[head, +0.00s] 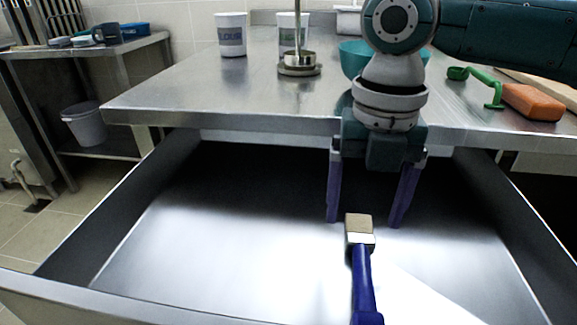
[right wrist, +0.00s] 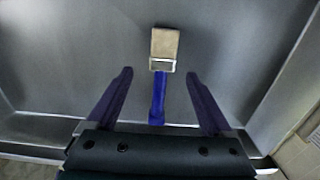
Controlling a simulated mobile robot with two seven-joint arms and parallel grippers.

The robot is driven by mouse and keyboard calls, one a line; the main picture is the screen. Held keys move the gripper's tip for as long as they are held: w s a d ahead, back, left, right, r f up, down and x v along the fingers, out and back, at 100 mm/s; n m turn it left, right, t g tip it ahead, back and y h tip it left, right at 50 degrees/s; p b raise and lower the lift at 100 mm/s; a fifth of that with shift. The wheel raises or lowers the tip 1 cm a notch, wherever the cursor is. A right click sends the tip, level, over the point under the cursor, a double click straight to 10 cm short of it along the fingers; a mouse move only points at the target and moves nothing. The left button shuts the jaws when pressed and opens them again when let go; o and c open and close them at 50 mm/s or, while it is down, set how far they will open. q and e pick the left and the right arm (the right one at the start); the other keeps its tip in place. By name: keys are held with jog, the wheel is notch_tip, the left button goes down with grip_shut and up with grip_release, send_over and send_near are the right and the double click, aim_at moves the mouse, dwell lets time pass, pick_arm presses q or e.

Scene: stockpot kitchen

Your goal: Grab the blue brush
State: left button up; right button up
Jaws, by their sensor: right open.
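The blue brush (head: 363,283) lies in the open metal drawer (head: 200,240), with a blue handle, a metal band and pale bristles. Its bristle end points to the back of the drawer in the head view. My right gripper (head: 364,222) is open and empty, pointing down into the drawer above and behind the bristle end. In the right wrist view the brush (right wrist: 158,97) lies between and beyond the two purple fingers (right wrist: 158,85), apart from them. The end of the handle is cut off at the bottom of the head view. My left gripper is not in view.
The steel counter (head: 190,95) overhangs the back of the drawer. On it stand a white cup (head: 231,36), a metal stand (head: 299,69), a teal bowl (head: 354,58), a green scoop (head: 487,83) and an orange block (head: 532,102). The drawer is otherwise empty.

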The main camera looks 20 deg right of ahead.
aim_at(362, 239)
jog(key=f, duration=0.2)
jog(key=f+b, duration=0.1)
jog(key=f, duration=0.2)
jog(key=shift+s+d+f, duration=0.1)
jog(key=shift+s, duration=0.1)
grip_shut()
dwell(0.4)
